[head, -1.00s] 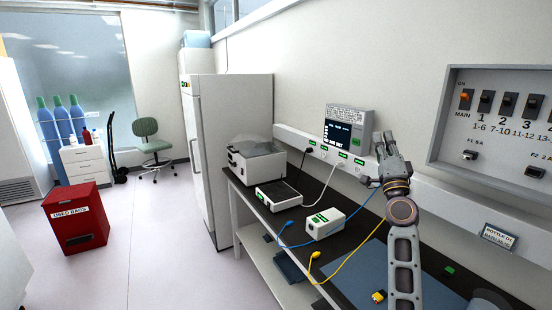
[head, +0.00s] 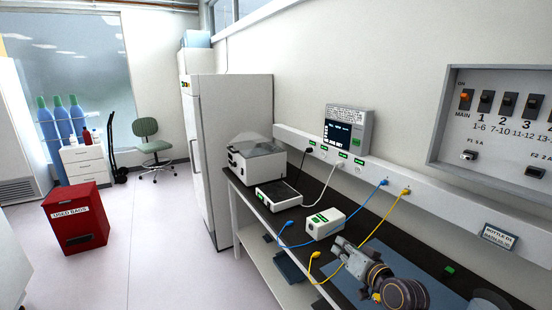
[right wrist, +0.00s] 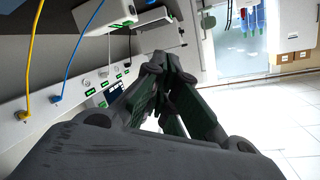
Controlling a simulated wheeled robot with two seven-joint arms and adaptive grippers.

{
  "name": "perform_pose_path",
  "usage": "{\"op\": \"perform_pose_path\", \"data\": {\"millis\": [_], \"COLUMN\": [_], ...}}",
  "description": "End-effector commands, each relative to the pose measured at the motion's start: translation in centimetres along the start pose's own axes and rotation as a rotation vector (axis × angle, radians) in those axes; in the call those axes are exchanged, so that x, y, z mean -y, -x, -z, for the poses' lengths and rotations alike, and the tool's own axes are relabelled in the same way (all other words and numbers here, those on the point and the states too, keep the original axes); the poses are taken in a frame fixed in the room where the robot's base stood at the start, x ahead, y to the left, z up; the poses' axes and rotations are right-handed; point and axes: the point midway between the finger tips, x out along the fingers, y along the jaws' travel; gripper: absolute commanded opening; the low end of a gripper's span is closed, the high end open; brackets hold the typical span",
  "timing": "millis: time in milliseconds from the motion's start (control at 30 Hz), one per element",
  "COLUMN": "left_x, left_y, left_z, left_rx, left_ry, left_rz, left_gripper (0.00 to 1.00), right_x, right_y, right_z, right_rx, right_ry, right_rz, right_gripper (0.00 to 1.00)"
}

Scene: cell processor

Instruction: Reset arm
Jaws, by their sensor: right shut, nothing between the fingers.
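My right gripper (head: 340,247) is low over the dark bench, in front of the small white box and beside the yellow cable. Its fingers are closed together with nothing between them, and they point left and away. In the right wrist view the closed gripper fingers (right wrist: 165,75) fill the middle of the picture. My left gripper is not in view. A yellow plug (head: 405,191) and a blue plug (head: 384,182) sit in the white wall strip (head: 440,207), clear of my gripper.
The bench (head: 345,221) carries a lidded machine (head: 257,163), a flat white unit (head: 281,195), a small white box (head: 325,223) and a blue mat (head: 345,288). Loose cables cross it. A breaker panel (head: 500,125) hangs at right. A red bin (head: 76,220) stands on open floor.

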Motion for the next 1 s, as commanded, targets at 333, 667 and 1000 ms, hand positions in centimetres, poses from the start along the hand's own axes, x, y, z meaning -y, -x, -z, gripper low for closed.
{"op": "perform_pose_path", "data": {"millis": [333, 667, 1000], "left_x": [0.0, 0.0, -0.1], "left_y": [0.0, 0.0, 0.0], "left_z": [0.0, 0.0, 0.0], "left_rx": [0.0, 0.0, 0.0], "left_ry": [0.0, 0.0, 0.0], "left_rz": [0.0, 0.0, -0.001], "left_gripper": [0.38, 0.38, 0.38], "right_x": [-3.0, -5.6, -6.8], "right_y": [5.2, 12.7, 18.7], "right_z": [-11.4, -19.9, -24.1], "right_rx": [0.324, 0.627, 0.822], "right_ry": [0.161, 0.286, 0.356], "right_rz": [-0.155, -0.295, -0.384], "right_gripper": [0.0, 0.0, 0.0]}}
